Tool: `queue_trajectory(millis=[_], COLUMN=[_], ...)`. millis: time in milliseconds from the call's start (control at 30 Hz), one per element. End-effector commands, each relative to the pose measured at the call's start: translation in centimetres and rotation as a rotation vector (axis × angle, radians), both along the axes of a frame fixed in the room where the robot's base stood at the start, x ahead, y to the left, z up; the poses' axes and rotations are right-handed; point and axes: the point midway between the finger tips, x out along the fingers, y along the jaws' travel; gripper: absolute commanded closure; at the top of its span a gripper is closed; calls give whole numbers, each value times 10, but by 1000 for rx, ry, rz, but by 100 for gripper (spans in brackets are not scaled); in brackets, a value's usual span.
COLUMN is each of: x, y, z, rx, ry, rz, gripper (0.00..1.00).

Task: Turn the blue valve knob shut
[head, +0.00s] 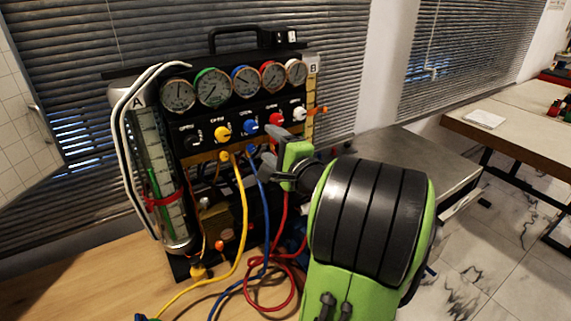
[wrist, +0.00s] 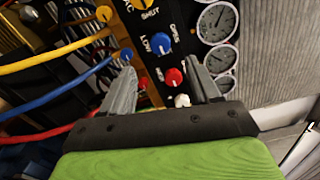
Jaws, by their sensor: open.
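The blue valve knob (head: 250,126) sits on the black panel of the gauge rig (head: 190,112), third in the row of knobs. In the wrist view the blue knob (wrist: 161,43) lies just beyond the fingertips, roughly centred between them and apart from both. My gripper (head: 271,152) is in front of the panel's lower right part, below and right of the blue knob. In the wrist view my gripper (wrist: 160,66) is open, with nothing held. The knob's exact pointer angle is too small to read.
The red knob (wrist: 174,76) and white knob (wrist: 182,100) appear between the fingers in the wrist view. A yellow knob (head: 222,133) is left of the blue one. Round gauges (head: 246,81) line the top. Yellow, blue and red hoses (head: 241,215) hang below the panel.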

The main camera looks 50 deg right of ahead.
Motion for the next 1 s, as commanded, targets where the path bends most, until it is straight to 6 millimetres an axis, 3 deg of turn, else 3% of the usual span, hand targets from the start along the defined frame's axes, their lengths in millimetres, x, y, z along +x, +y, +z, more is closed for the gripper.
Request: queue_trajectory(millis=[100,300,900,1000], x=[-31,-59,-61,-50], y=[8,17,18,36], z=[-3,-1,0,-5], rx=[0,0,-1,-43], ry=[-1,0,1,52], rz=[-7,-1,1,54], gripper=[39,39,39,39])
